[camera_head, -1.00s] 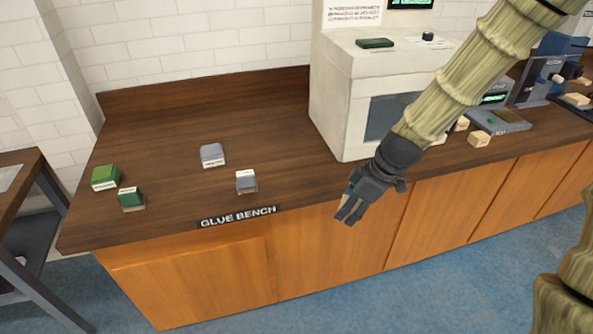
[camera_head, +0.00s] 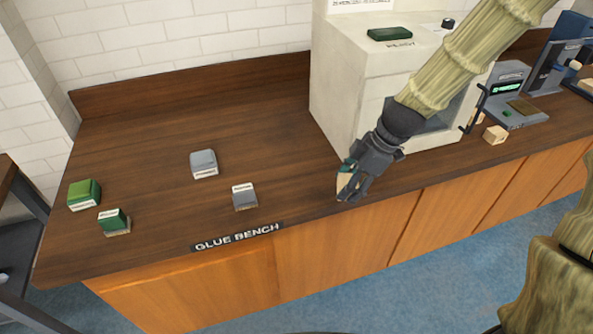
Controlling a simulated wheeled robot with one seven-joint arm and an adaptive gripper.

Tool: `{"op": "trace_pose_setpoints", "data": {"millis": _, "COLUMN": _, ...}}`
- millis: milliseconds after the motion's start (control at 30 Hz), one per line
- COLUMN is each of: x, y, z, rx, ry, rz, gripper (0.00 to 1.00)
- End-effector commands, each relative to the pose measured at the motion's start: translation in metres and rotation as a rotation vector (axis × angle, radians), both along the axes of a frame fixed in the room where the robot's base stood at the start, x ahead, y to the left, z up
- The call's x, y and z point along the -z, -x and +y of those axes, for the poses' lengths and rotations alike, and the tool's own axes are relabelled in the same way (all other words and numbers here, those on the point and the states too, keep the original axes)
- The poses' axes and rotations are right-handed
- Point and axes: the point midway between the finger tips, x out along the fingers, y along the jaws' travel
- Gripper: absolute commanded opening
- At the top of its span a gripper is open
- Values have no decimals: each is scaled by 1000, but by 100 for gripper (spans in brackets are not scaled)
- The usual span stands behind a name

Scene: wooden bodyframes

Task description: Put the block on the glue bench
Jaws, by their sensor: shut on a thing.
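The glue bench (camera_head: 140,165) is the dark wooden counter top with a "GLUE BENCH" label (camera_head: 237,237) on its front edge. My gripper (camera_head: 345,192) is shut on a block (camera_head: 345,181), pointing down near the bench's front edge, to the right of the label. The block shows only as a small pale and green patch; the fingers hide most of it. I cannot tell whether it touches the bench top.
On the bench stand a grey piece (camera_head: 203,163), a grey-and-white piece (camera_head: 244,196) and two green pieces (camera_head: 84,194) (camera_head: 114,221). A large pale machine (camera_head: 345,85) stands behind my gripper.

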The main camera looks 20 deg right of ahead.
Motion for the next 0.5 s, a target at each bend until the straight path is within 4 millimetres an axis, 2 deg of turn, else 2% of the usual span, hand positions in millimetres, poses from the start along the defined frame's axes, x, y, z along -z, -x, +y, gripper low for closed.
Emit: {"op": "trace_pose_setpoints", "data": {"millis": 500, "x": 6, "y": -70, "z": 54, "rx": 4, "ry": 2, "rz": 0, "gripper": 26}}
